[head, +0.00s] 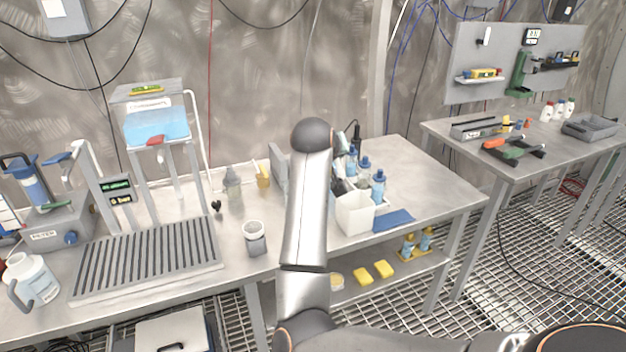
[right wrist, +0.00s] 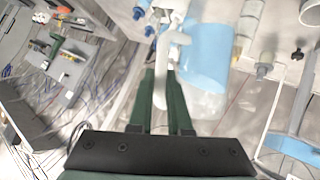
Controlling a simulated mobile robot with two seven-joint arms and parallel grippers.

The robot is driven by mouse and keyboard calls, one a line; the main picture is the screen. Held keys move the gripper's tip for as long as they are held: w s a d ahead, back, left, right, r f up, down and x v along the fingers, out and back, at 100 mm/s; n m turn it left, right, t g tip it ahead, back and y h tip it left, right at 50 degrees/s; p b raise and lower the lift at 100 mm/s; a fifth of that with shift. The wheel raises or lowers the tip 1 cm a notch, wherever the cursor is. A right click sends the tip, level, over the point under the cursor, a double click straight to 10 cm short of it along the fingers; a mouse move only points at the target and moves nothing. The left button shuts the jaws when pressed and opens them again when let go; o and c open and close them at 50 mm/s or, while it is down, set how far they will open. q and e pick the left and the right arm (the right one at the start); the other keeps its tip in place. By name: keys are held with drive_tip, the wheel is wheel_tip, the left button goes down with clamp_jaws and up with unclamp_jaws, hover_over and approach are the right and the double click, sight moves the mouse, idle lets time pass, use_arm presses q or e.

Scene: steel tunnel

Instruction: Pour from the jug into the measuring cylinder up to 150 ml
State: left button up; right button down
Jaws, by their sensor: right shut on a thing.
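My right gripper (right wrist: 168,75) is shut on the white handle of a jug (right wrist: 205,65) in the right wrist view. The jug is translucent and shows light blue in it; part of it runs behind the fingers. In the head view my right arm stands up in the middle and hides the gripper and held jug. I cannot single out the measuring cylinder for sure. A clear greyish vessel (head: 233,190) stands behind the drain rack, and a white-rimmed grey cup (head: 255,238) stands near the bench's front edge. My left gripper is in neither view.
Another white jug (head: 38,280) stands at the front left. A slatted rack (head: 150,258) and a blue-filled tank (head: 157,125) take up the left bench. The bench's right end is clear.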

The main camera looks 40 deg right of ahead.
drive_tip(key=shift+p, duration=0.3)
drive_tip(key=shift+a+f+n+g+p, duration=0.1)
drive_tip(key=shift+f+n+g+p, duration=0.25)
drive_tip(key=shift+p, duration=0.4)
drive_tip(key=shift+w, duration=0.1)
idle(0.8)
drive_tip(key=shift+w+n+g, duration=0.15)
drive_tip(key=shift+n+g, duration=0.1)
drive_tip(key=shift+g, duration=0.2)
drive_tip(key=shift+a, duration=0.1)
idle(0.3)
drive_tip(key=shift+w+n+g, duration=0.3)
drive_tip(key=shift+g, duration=0.2)
idle(0.4)
drive_tip(key=shift+a, duration=0.1)
